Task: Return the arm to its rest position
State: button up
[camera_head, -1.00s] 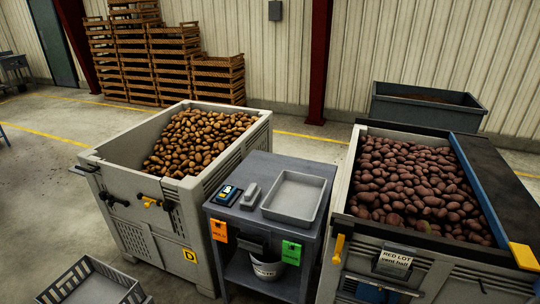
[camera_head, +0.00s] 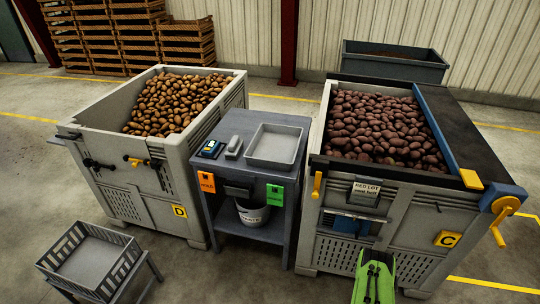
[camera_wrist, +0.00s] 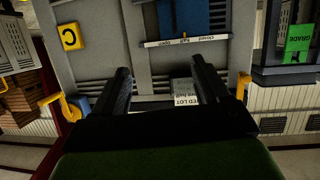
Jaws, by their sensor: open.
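My gripper (camera_wrist: 160,68) shows in the wrist view with its two dark fingers apart and nothing between them. It faces the front of the grey red-lot bin (camera_wrist: 105,50), which appears upside down there. The RED LOT card (camera_wrist: 186,100) is partly hidden behind the right finger. In the head view, a green and black part of my arm rises from the bottom edge in front of the same bin (camera_head: 410,215); the fingers cannot be made out there.
A grey bin of brown potatoes (camera_head: 120,195) stands left. Between the bins is a grey stand (camera_head: 285,205) with a shallow tray (camera_head: 275,163). A yellow crank (camera_head: 504,222) sticks out at right. A slatted crate (camera_head: 125,262) stands front left. The floor in front of the stand is clear.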

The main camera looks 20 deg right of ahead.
jog(key=w+d+r+g+h, duration=0.1)
jog(key=w+d+r, duration=0.4)
jog(key=w+r, duration=0.35)
jog(key=w+a+r+m+g+y, duration=0.15)
jog(key=w+r, duration=0.25)
jog(key=r, duration=0.5)
jog(key=w+a+r+g+h, duration=0.1)
jog(key=w+a+r, duration=0.2)
jog(key=r, duration=0.7)
jog(key=s+a+r+n+y, duration=0.2)
jog(key=s+a+r+y, duration=0.15)
jog(key=a+r, duration=0.6)
jog(key=s+a+r+n+y, duration=0.1)
jog(key=s+a+r+y, duration=0.1)
jog(key=s+a+r, duration=0.55)
jog(key=s+a+r+n+g+y, duration=0.2)
jog(key=s+a+n, duration=0.3)
jog(key=s+a, duration=0.9)
jog(key=shift+s+r+y, duration=0.6)
jog(key=shift+s+r, duration=0.1)
jog(key=shift+s, duration=0.1)
jog(key=shift+d+g, duration=0.1)
jog(key=shift+g, duration=0.15)
